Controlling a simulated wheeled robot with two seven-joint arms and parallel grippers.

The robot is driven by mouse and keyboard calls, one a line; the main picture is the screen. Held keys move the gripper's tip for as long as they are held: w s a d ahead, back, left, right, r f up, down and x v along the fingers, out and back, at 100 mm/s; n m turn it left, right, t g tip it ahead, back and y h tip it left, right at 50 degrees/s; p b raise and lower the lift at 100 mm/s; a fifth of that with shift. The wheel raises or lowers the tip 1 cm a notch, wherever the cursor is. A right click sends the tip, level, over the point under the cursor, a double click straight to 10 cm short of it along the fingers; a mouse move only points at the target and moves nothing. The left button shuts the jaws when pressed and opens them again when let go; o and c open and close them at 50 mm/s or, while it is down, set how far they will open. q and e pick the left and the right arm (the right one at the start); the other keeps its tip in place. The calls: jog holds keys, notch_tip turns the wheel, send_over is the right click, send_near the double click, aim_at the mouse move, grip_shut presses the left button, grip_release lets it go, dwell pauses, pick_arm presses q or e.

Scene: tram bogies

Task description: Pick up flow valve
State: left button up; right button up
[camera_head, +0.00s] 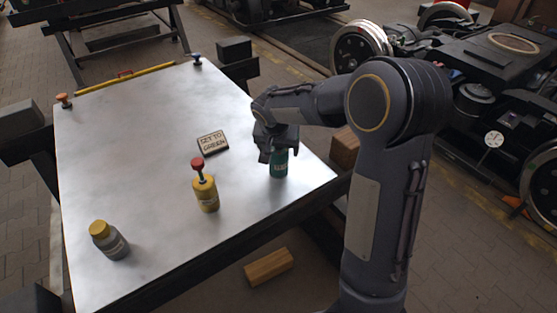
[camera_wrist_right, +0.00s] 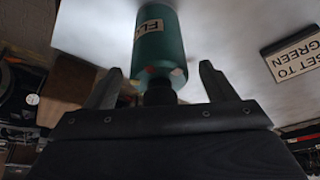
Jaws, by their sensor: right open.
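A teal cylinder (camera_head: 279,164) stands at the right part of the metal table. Its pale label begins with "FL" in the right wrist view (camera_wrist_right: 158,42); the rest is cut off or turned away. My right gripper (camera_head: 277,148) is above it, pointing down, with its open fingers (camera_wrist_right: 158,88) on either side of the cylinder's dark neck and apart from it. A yellow bottle (camera_head: 207,195) with a red knob (camera_head: 197,163) on top stands left of it. I cannot tell for certain which is the flow valve. My left gripper is out of view.
A sign reading "SET TO GREEN" (camera_head: 213,142) lies on the table. A grey bottle with a yellow cap (camera_head: 108,240) stands at the front left. An orange knob (camera_head: 64,100) and a blue knob (camera_head: 196,59) are at the far corners. The middle left of the table is clear.

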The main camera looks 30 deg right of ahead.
jog(key=shift+d+f, duration=0.1)
jog(key=shift+f, duration=0.1)
jog(key=c, duration=1.1)
jog(key=shift+r, duration=0.1)
